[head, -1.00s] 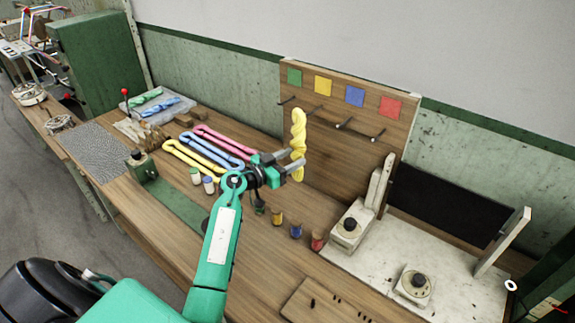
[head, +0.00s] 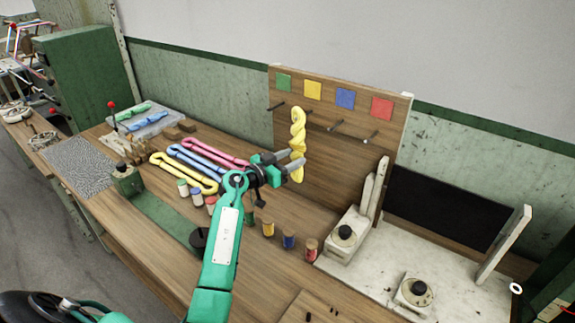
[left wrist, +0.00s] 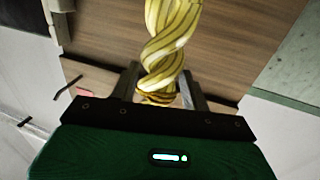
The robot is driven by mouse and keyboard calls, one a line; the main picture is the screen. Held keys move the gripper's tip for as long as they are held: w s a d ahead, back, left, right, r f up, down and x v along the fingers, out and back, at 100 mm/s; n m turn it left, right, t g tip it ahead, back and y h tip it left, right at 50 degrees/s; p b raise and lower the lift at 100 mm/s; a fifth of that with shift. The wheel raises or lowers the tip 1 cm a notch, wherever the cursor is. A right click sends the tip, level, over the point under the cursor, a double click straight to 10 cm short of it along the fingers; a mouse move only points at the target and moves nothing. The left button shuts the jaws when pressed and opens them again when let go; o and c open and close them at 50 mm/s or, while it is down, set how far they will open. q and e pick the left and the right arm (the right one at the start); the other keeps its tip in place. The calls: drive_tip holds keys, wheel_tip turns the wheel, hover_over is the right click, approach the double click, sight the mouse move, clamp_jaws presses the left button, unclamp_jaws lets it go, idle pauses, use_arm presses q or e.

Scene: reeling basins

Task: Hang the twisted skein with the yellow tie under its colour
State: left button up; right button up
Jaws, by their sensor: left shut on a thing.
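My left gripper (head: 292,166) is shut on the twisted yellow skein (head: 298,130), which it holds upright by its lower part in front of the peg board (head: 300,188). The skein also fills the upper middle of the left wrist view (left wrist: 165,45), between the fingers. The board carries green (head: 284,83), yellow (head: 313,90), blue (head: 345,98) and red (head: 381,108) squares, with a peg below each. The skein's top appears just below and left of the yellow square and partly covers the peg there. I cannot tell the gap to that peg.
Yellow (head: 180,172), blue (head: 200,160) and pink (head: 222,153) skeins lie on the bench left of my arm. A tray (head: 160,124) holds green and blue twisted skeins. Small jars (head: 268,229) stand before the board. A white unit with a knob (head: 345,238) stands to the right.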

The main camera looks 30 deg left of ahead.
use_arm(q)
drive_tip(key=shift+w+b, duration=0.35)
drive_tip(key=shift+w, duration=0.05)
drive_tip(key=shift+w+p, duration=0.2)
drive_tip(key=shift+p, duration=0.1)
drive_tip(key=shift+w+d+f, duration=0.15)
drive_tip(key=shift+w+f, duration=0.05)
drive_tip(key=shift+w, duration=0.4)
drive_tip(key=shift+w+d+f+p, duration=0.1)
drive_tip(key=shift+w+f+p, duration=0.15)
drive_tip(key=shift+w, duration=0.2)
drive_tip(key=shift+w+f+p, duration=0.15)
drive_tip(key=shift+w+p, duration=0.1)
drive_tip(key=shift+w, duration=0.15)
drive_tip(key=shift+w, duration=0.1)
drive_tip(key=o, duration=1.1)
